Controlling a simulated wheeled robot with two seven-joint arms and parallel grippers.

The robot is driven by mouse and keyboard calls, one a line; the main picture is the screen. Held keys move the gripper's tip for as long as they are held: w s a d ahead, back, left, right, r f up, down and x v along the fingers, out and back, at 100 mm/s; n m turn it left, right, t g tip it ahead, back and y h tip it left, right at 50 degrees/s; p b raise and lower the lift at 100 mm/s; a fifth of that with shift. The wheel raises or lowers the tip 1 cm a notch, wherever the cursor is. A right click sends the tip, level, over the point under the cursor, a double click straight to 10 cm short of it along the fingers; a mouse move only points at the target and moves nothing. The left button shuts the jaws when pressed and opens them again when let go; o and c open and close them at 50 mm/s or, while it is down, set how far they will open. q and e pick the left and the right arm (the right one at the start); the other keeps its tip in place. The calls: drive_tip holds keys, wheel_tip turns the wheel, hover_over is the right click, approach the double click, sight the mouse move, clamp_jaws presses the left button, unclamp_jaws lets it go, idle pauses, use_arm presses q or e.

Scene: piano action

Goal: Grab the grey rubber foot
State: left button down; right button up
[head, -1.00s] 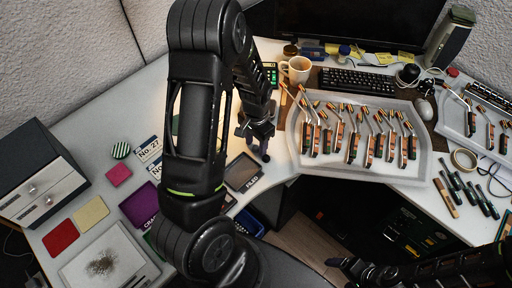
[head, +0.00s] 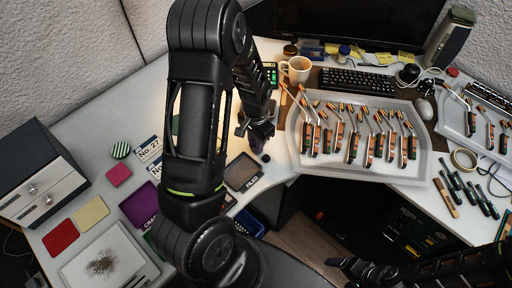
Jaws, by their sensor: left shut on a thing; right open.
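My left gripper (head: 257,146) points down at the table, left of the large tray of hammers. It is shut on a small dark thing, which I take to be the grey rubber foot; the arm and fingers mostly hide it. A small dark round thing (head: 265,158) shows just below and right of the fingertips; I cannot tell whether it touches them. My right gripper (head: 352,266) is open and empty at the bottom of the view, over the floor in front of the table.
A pale tray (head: 424,172) of piano hammers stands right of my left gripper. A small dark tray (head: 241,172) lies just below it. A mug (head: 296,69) and a keyboard (head: 356,81) stand behind. Dark-handled tools (head: 466,188) and a tape roll (head: 464,160) lie at right.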

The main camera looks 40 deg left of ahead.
use_arm(q)
wheel_tip(320, 180, up, 10)
drive_tip(key=shift+b, duration=0.4)
idle(0.3)
idle(0.5)
